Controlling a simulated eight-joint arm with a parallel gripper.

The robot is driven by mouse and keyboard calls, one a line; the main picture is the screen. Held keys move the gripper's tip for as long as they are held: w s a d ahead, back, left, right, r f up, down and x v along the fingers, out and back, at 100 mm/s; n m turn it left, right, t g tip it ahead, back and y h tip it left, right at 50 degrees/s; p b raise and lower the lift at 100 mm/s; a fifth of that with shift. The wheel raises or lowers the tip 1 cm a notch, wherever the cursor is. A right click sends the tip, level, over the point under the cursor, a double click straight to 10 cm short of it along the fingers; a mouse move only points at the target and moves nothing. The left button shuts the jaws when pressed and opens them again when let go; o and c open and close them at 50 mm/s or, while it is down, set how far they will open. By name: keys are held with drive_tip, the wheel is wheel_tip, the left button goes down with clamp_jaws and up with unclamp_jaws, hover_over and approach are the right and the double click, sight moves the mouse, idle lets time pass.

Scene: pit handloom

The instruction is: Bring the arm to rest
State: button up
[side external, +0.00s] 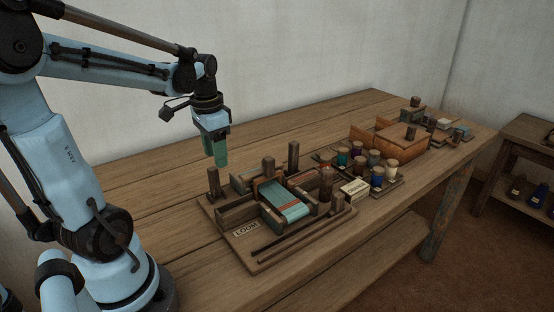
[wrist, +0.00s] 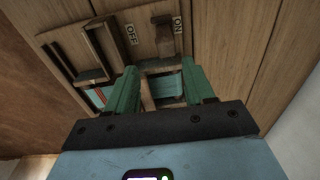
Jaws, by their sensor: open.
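My gripper (side external: 219,152) hangs from my light blue arm over the left back part of the wooden loom board, pointing down. Its green fingers are apart with nothing between them in the wrist view (wrist: 160,88). The loom (side external: 285,205) sits on the workbench, with a teal cloth strip, upright wooden posts and a "LOOM" label at its front left. In the wrist view, a wooden block (wrist: 164,38) stands near plates reading "OFF" and "ON". My gripper appears to be above the loom and apart from it.
Thread spools (side external: 376,165) stand in a rack right of the loom. An orange-brown box (side external: 402,137) and small items sit farther right on the workbench (side external: 130,175). A side shelf (side external: 520,150) with bottles stands at the right. The back left of the bench is clear.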

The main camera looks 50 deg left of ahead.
drive_tip(key=w+d+t, duration=0.2)
drive_tip(key=d+t, duration=0.4)
drive_tip(key=d, duration=1.1)
drive_tip(key=shift+w+d+r+t, duration=0.2)
drive_tip(key=shift+d+r+t, duration=0.1)
drive_tip(key=shift+d+t, duration=0.1)
idle(0.6)
